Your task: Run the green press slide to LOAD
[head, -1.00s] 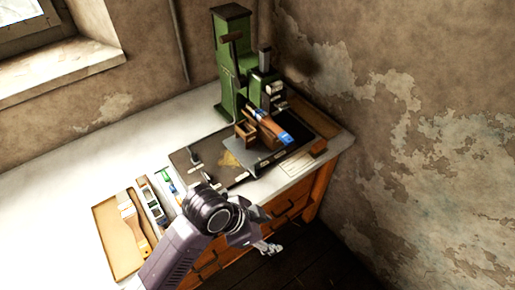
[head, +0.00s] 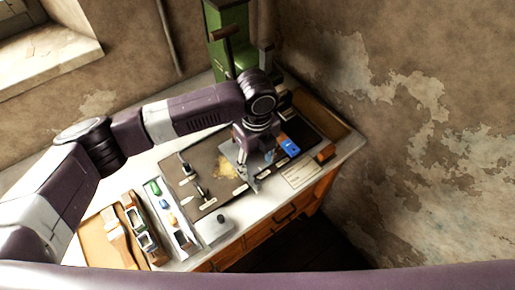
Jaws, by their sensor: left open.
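The green press (head: 228,38) stands at the back of the bench, with dark handles on its front. My left arm reaches across from the left and hides the press's lower part. My left gripper (head: 258,168) is open and points down over the front plate of the press area, just left of a blue-ended object (head: 289,146). I cannot tell whether its fingers touch anything. The dark base board (head: 212,160) carries two small levers (head: 201,192) and several pale labels. The slide and any LOAD mark are not clearly readable. My right gripper is not in view.
A tan tray (head: 95,243) with a brush lies at the front left. Beside it are a dark holder (head: 142,232) and a light tray (head: 172,222) with small coloured items. A grey block (head: 212,228) sits near the front edge. Bare wall stands right.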

